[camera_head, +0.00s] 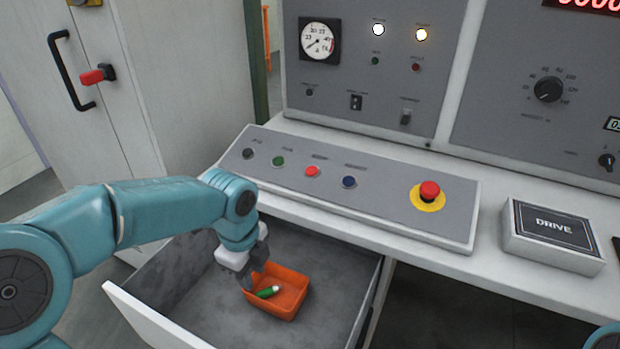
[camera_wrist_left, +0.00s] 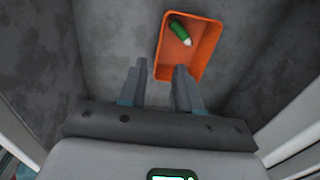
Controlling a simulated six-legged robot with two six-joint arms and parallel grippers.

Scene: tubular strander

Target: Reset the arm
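My left arm reaches in from the left in the head view, and its gripper (camera_head: 252,277) is low inside the open drawer. In the wrist view the two fingers of the left gripper (camera_wrist_left: 162,80) stand apart with nothing between them. An orange tray (camera_head: 290,306) lies on the drawer floor just beyond the fingertips; it also shows in the wrist view (camera_wrist_left: 202,62). A green object with a pale tip (camera_head: 267,292) lies in the tray, also visible in the wrist view (camera_wrist_left: 180,32). A small teal piece of my right arm shows at the lower right; its gripper is out of view.
The open grey drawer (camera_head: 190,290) has walls around my gripper. Above it is a desk with a sloped button panel (camera_head: 380,197), a red emergency button (camera_head: 429,191) and a DRIVE box (camera_head: 552,234).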

